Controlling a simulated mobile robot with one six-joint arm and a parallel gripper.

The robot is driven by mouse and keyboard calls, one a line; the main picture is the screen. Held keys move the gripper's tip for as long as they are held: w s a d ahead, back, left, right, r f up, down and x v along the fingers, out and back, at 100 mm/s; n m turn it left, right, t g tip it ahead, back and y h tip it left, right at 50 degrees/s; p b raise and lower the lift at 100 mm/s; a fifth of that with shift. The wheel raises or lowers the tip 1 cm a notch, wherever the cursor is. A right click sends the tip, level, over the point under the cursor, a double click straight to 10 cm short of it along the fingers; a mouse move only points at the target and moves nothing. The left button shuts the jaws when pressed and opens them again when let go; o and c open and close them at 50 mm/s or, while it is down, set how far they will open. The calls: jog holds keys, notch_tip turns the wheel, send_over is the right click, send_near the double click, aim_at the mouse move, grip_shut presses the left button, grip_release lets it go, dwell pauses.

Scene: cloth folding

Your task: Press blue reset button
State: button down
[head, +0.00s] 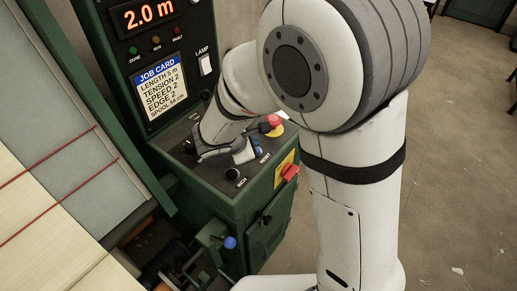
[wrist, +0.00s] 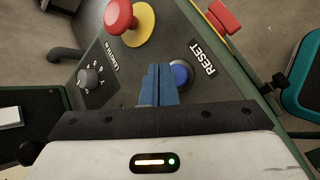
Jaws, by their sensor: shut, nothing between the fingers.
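The blue reset button (wrist: 181,74) shows in the wrist view as a round cap in a dark collar, with a RESET label (wrist: 203,58) on its right. My gripper (wrist: 160,70) is shut and empty, its blue fingers together. The fingertips stand just left of the button and cover part of its left side. I cannot tell whether they touch it. In the head view my wrist is over the sloped green control panel (head: 222,183), and the small blue patch by the RESET label cannot be told clearly as button or fingers.
A red emergency stop on a yellow base (wrist: 143,28) is close above the fingers. A length knob (wrist: 90,77) is to the left, and a red switch (wrist: 222,17) is at upper right.

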jog(key=shift+r+p, duration=1.65)
jog(key=shift+r, duration=0.85)
jog(key=s+d+r+m+g, duration=0.2)
jog(key=s+d+r+m, duration=0.1)
jog(key=d+m, duration=0.25)
jog(key=s+d+r+m+g, duration=0.2)
jog(key=s+d+r+m, duration=0.15)
jog(key=d, duration=0.35)
jog(key=s+d+r+m+y, duration=0.1)
jog(key=s+m+y, duration=0.1)
jog(key=s+m, duration=0.3)
jog(key=s+d+r+m+y, duration=0.2)
jog(key=s+m, duration=0.4)
jog(key=s, duration=0.1)
jog(key=shift+s+d+r+m+y, duration=0.15)
jog(key=shift+d+m+y, duration=0.15)
jog(key=shift+y, duration=0.1)
